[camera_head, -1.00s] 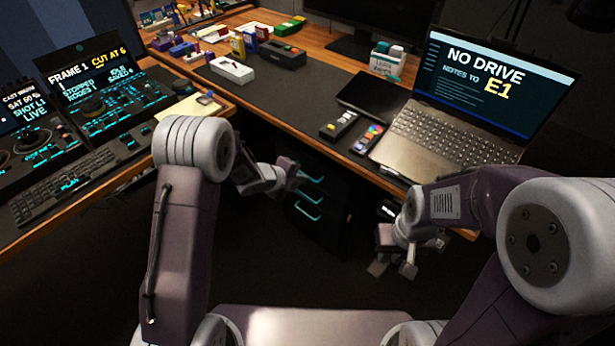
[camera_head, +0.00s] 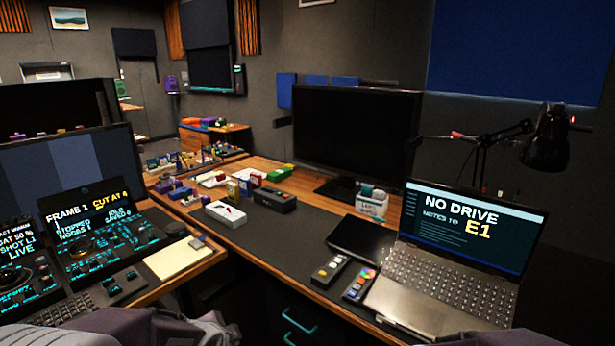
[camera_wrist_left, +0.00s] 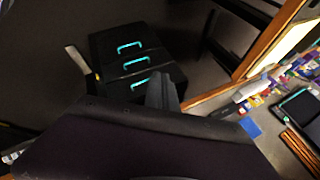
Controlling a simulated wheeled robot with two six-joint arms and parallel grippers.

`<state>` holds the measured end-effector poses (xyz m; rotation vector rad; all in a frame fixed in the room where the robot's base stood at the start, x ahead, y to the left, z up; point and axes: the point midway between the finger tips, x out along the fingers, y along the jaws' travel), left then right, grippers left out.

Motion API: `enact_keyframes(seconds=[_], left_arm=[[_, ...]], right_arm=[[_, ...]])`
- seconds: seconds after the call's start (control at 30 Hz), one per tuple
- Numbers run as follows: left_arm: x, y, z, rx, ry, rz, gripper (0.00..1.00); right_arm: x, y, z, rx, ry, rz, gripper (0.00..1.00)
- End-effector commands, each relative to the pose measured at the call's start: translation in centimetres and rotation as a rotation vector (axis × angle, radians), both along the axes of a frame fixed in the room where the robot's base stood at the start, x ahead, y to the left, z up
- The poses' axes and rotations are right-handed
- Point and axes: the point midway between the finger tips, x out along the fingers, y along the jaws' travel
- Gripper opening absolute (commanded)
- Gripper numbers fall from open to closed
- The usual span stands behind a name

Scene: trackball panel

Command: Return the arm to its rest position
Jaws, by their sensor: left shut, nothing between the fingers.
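In the left wrist view my left gripper (camera_wrist_left: 162,92) shows as dark grey fingers past the edge of my wrist, shut and empty. It points toward a black drawer unit (camera_wrist_left: 110,45) with teal handles and touches nothing that I can see. In the head view only upper parts of my arms show along the bottom edge; both grippers are out of that view. My right gripper shows in no current view.
The wooden desk (camera_head: 262,165) carries a laptop (camera_head: 450,255), a monitor (camera_head: 355,135), two small control boxes and several small items. A console (camera_head: 95,240) and a yellow notepad (camera_head: 180,258) are at left. The drawer unit is under the desk.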

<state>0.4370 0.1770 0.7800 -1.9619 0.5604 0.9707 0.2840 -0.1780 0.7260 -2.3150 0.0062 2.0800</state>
Motion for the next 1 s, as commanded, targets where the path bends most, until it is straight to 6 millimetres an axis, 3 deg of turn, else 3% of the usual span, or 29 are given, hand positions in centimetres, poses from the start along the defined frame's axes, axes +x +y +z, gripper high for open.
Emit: enact_keyframes(seconds=[0.1, 0.3, 0.33, 0.4, 0.8, 0.9, 1.0], left_arm=[[-6.3, 1.0, -2.4, -0.174, 0.195, 0.362, 0.00], [-15.4, 0.1, -5.4, -0.368, 0.509, 0.935, 0.00], [-15.6, 0.1, -5.2, -0.385, 0.514, 0.999, 0.00], [-15.4, 0.2, -0.9, -0.380, 0.509, 0.980, 0.00], [-15.4, 0.2, 13.3, -0.378, 0.505, 0.974, 0.00], [-15.4, 0.2, 15.1, -0.377, 0.505, 0.973, 0.00], [-15.4, 0.2, 15.4, -0.378, 0.505, 0.973, 0.00]], right_arm=[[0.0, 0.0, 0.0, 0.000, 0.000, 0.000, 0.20], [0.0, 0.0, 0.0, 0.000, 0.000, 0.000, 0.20], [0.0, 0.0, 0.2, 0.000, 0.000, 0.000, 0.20], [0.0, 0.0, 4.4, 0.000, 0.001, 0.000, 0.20], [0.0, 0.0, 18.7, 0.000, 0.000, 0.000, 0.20], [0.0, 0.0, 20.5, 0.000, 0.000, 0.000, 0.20], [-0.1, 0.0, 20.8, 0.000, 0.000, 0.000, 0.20]])
